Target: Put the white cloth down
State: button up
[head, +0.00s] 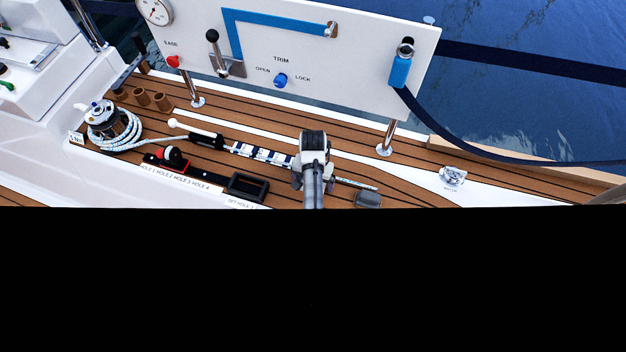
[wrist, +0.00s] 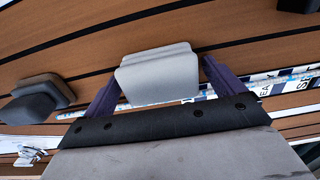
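The white cloth (wrist: 158,75) shows in the wrist view as a pale, folded block. It sits between the two purple fingers of my gripper (wrist: 160,72), which look closed against its sides. Wooden deck planks show behind it. In the head view my gripper (head: 312,184) is over the deck, near the middle of the picture, and my arm hides the cloth there. How high the cloth is above the deck is hard to tell.
A dark grey block (head: 368,199) lies right of my gripper. A black open tray (head: 246,186) and a blue-and-white striped strip (head: 262,154) lie to the left. A white control panel (head: 300,45) stands behind. A metal deck fitting (head: 452,178) is further right.

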notch_tip(320, 180, up, 12)
jog(key=shift+r, duration=0.2)
dwell(0.4)
